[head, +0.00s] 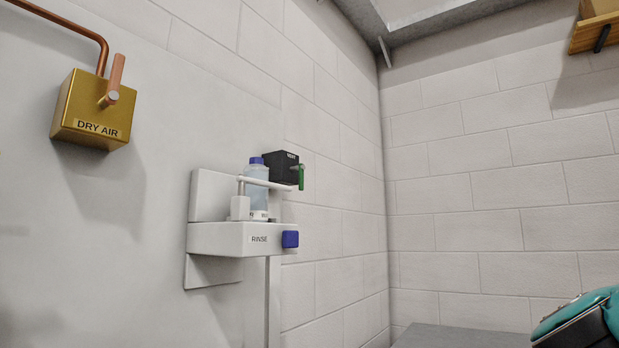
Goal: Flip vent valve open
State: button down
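The vent valve is a small black box (277,164) on the wall just left of the picture's middle. My gripper is not in view.
A white RINSE shelf (217,239) with a blue block (290,239) and a blue-capped bottle (257,187) stands before the valve. A brass DRY AIR valve (92,108) with a copper handle is upper left. A wooden box (594,35) is upper right.

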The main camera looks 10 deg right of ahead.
aim_at(300, 168)
jog(key=k, duration=0.5)
jog(key=z, duration=0.95)
jog(key=i, duration=1.1)
jog(key=u, duration=2.7)
